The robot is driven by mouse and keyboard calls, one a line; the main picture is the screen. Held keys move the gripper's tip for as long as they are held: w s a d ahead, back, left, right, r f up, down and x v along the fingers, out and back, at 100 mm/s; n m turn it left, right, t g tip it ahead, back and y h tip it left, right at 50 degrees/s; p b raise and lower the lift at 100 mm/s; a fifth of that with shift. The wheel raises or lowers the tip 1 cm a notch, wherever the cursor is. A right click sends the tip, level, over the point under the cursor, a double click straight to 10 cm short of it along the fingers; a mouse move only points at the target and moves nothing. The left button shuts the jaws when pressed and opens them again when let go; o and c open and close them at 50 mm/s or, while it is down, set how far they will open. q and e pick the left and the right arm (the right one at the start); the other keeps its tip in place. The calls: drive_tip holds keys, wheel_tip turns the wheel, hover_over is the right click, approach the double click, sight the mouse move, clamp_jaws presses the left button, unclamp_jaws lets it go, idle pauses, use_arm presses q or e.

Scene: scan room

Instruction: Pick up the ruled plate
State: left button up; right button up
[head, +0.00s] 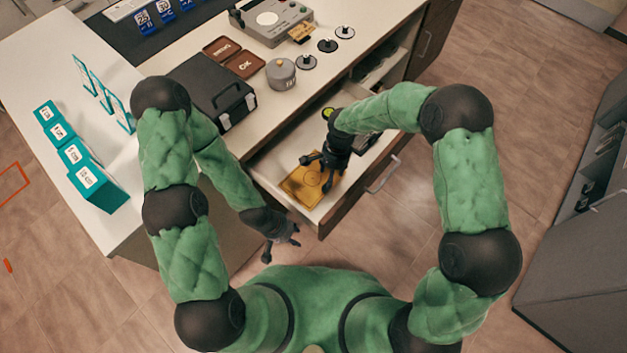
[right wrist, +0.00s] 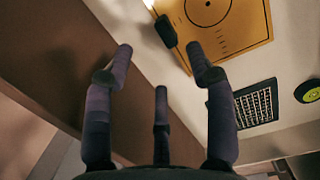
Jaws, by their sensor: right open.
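The ruled plate (head: 297,193) is a flat yellow plate with a circle on it. It lies in the front of the open drawer (head: 261,169). In the right wrist view the plate (right wrist: 236,28) shows its circle and ruled marks beyond the fingers. My right gripper (head: 324,171) is open and empty above the plate, covering part of it in the head view. Its spread fingers also show in the right wrist view (right wrist: 163,65), apart from the plate. My left gripper (head: 282,242) appears open and empty, outside the drawer front at the lower left.
The drawer front (head: 350,196) stands out from the counter. A black gridded piece (right wrist: 256,104) and a yellow-green round item (right wrist: 309,91) lie near the plate. A black case (head: 207,92) and a grey canister (head: 281,74) stand on the counter above.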

wheel_tip(320, 180, down, 4)
drive_tip(key=shift+s+a+b, duration=0.1)
drive_tip(key=shift+s+b, duration=0.05)
drive_tip(key=shift+b, duration=0.35)
drive_tip(key=f+b, duration=0.1)
drive_tip(key=f, duration=0.1)
drive_tip(key=f+b, duration=0.1)
drive_tip(key=f, duration=0.2)
drive_tip(key=shift+a, duration=0.2)
drive_tip(key=shift+r, duration=0.1)
drive_tip(key=shift+c, duration=0.3)
clamp_jaws()
